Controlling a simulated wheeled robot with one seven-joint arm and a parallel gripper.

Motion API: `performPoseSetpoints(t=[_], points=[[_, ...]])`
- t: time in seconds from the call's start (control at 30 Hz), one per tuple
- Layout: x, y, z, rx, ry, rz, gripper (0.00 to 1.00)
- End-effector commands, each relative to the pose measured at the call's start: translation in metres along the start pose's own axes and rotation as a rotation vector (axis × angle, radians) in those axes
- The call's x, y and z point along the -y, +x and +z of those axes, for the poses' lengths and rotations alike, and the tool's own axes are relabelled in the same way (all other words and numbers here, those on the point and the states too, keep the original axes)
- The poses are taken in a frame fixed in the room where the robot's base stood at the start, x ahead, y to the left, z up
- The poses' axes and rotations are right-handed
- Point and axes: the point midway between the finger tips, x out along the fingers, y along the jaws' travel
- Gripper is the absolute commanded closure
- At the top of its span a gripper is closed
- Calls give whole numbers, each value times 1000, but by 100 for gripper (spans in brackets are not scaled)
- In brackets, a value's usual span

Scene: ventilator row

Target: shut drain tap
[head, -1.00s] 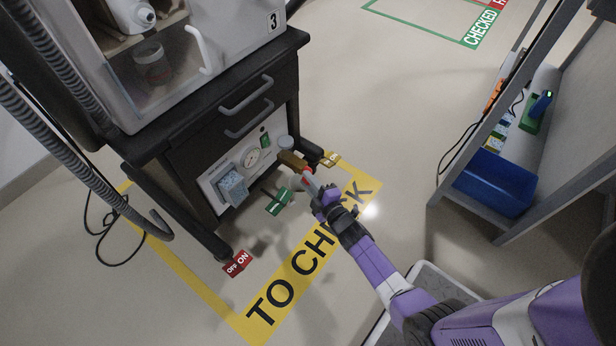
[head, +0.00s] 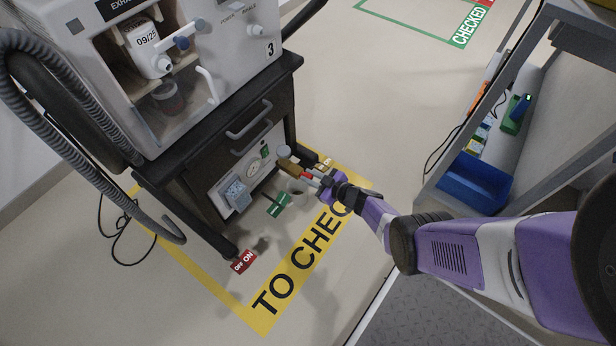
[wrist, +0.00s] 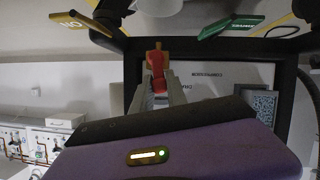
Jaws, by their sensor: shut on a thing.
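The drain tap is a brass body (head: 288,166) with a red lever (head: 305,174), low at the right front of the ventilator cart. My gripper (head: 314,179) reaches it from the right. In the wrist view the red lever (wrist: 157,72) lies between the two fingertips, with the brass part (wrist: 156,49) beyond it. My gripper (wrist: 157,88) is shut on the lever. The fingers hide part of the lever, and its exact angle to the body is hard to tell.
A green tag (head: 278,205), a red OFF/ON tag (head: 243,262) and a yellow tag (head: 324,164) are near the cart's base. A shelf with a blue bin (head: 474,184) stands to the right. A hose (head: 95,165) hangs at left.

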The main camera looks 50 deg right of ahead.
Motion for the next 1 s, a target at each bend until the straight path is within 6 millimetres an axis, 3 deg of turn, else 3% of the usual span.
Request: performPoseSetpoints(t=[0.4,1.0], points=[[-8,1,1,0,178,-76,100],[-9,1,2,0,227,-96,100]])
